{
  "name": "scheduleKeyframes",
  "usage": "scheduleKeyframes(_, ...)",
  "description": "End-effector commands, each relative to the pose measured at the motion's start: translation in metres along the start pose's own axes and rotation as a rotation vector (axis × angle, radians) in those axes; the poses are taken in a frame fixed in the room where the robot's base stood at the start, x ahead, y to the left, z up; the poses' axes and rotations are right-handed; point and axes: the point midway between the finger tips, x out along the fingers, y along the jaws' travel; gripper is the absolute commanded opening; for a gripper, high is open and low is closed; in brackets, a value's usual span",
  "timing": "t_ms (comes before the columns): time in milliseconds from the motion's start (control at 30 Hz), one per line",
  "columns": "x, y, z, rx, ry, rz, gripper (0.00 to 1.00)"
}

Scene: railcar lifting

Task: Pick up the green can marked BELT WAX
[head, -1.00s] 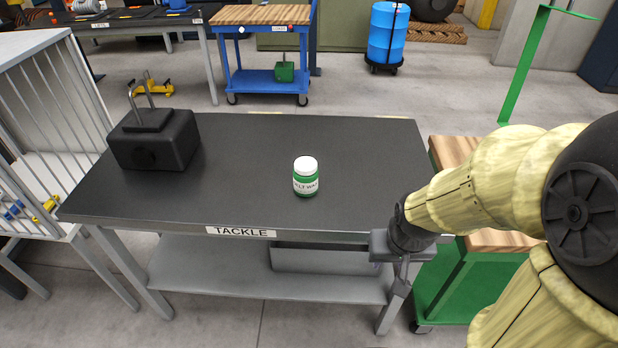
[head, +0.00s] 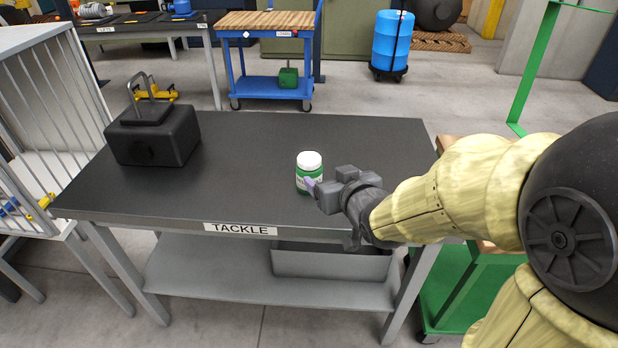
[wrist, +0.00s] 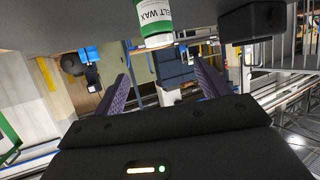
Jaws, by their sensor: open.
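The green can (head: 309,163) with a white lid stands upright on the dark table top marked TACKLE (head: 250,135). It shows at the top of the upside-down wrist view (wrist: 155,17), where its white label reads BELT WAX in part. My gripper (head: 311,184) is at the near side of the can and hides part of its label in the head view. In the wrist view the two purple fingers are spread apart, with nothing between them; the can shows above and beyond them. I cannot tell whether a finger touches the can.
A white barred rack (head: 45,110) adjoins the table's left side. A green cart with a wooden top (head: 455,285) stands at the right. The table top around the can is otherwise clear.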

Motion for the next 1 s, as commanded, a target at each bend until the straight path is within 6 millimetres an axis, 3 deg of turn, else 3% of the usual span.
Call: scheduleKeyframes(1000, 0.021, 0.001, -0.004, 0.001, -0.009, 0.001, 0.75)
